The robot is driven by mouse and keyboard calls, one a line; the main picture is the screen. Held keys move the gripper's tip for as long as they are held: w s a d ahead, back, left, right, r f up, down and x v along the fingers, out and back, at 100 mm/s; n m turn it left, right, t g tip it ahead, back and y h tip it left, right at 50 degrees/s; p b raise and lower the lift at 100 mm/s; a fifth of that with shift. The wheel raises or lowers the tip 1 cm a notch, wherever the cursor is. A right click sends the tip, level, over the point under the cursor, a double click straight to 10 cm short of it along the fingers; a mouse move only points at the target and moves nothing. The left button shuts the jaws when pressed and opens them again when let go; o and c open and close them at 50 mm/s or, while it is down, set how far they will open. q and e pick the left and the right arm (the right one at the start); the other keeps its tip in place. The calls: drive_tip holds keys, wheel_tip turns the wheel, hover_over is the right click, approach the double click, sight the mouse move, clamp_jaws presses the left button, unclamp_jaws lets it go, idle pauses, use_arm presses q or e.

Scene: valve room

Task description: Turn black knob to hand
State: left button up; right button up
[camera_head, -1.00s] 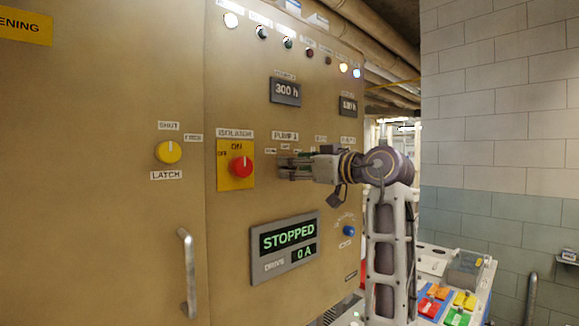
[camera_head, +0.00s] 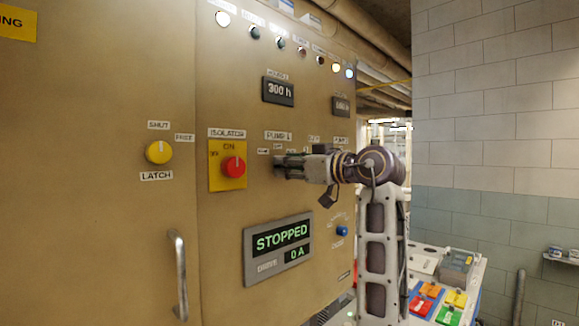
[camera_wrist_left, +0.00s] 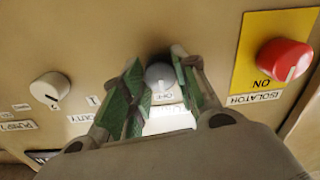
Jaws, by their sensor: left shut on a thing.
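My left gripper (camera_head: 279,166) reaches the tan cabinet front from the right, just right of the red isolator knob on its yellow plate. The wrist view also shows the left gripper (camera_wrist_left: 156,92), its green-padded fingers on either side of a round grey-looking knob (camera_wrist_left: 159,74). The gripper is shut on this knob, which sits on the panel under the PUMP label. In the head view the fingers hide the knob. A small label beside it is partly covered by glare. My right gripper is not in view.
The red isolator knob (camera_head: 233,167) is close by on the left. A pale knob (camera_wrist_left: 49,88) is on the other side in the wrist view. A yellow latch knob (camera_head: 159,152), a door handle (camera_head: 179,275) and a STOPPED display (camera_head: 279,246) are on the cabinet.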

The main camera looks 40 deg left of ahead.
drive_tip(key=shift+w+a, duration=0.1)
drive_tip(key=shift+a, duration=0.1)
use_arm(q)
drive_tip(key=n+b, duration=0.4)
drive_tip(key=n, duration=0.4)
drive_tip(key=shift+n, duration=0.4)
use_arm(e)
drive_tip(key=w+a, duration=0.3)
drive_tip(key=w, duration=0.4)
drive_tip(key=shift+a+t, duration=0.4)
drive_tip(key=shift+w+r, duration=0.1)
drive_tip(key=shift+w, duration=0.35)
use_arm(q)
drive_tip(key=o, duration=1)
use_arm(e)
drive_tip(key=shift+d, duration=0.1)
use_arm(q)
drive_tip(key=shift+o, duration=0.2)
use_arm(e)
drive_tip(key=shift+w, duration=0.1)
use_arm(q)
drive_tip(key=shift+d, duration=0.2)
drive_tip(key=d, duration=1.1)
drive_tip(key=shift+s+d+r, duration=0.15)
drive_tip(key=shift+s+d, duration=0.2)
drive_tip(key=shift+s, duration=0.05)
